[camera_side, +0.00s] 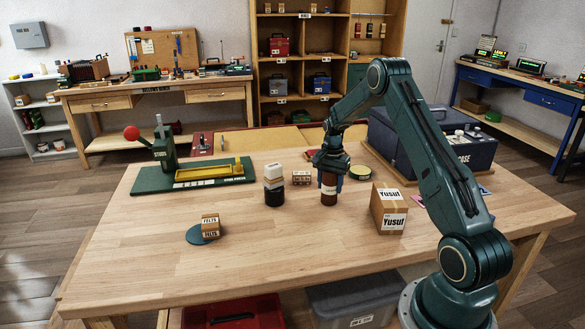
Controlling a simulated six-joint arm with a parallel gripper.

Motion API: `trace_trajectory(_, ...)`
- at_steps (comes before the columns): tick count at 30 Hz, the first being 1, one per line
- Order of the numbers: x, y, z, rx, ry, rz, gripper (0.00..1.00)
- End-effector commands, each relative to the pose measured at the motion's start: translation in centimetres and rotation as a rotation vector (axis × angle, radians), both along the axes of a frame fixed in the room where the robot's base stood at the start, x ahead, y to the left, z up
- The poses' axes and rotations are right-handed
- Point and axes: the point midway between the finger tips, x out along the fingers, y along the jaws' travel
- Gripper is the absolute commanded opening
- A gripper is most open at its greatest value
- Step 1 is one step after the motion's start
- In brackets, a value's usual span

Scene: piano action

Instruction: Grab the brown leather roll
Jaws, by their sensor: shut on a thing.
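The brown leather roll (328,196) appears as an upright reddish-brown cylinder with a pale label band, right of the table's middle. My gripper (330,183) points down over it, with its fingers on either side of the roll's upper part. It is shut on the roll. The roll's top is hidden by the gripper. Its base looks at or very near the tabletop; I cannot tell whether it is touching.
A cardboard box (389,208) marked Yusuf stands close right. A black-and-white bottle (273,186) stands left, with a small labelled box (301,177) and a round tin (357,172) behind. A green press (165,150) is back left.

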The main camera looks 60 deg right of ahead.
Motion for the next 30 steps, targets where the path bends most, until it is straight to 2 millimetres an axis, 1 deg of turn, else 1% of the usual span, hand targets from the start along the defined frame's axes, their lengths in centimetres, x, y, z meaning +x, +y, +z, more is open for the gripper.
trace_trajectory(5,0.0,0.0,0.3,-0.001,-0.001,0.000,0.25)
trace_trajectory(8,0.1,0.0,0.8,-0.002,-0.002,0.000,0.25)
trace_trajectory(11,0.1,-0.1,1.6,-0.002,-0.002,0.000,0.25)
trace_trajectory(14,0.1,-0.1,2.8,-0.003,-0.003,0.000,0.25)
trace_trajectory(20,0.1,0.0,6.3,-0.003,-0.004,0.000,0.25)
trace_trajectory(30,0.1,-0.1,13.7,-0.005,-0.005,0.000,0.25)
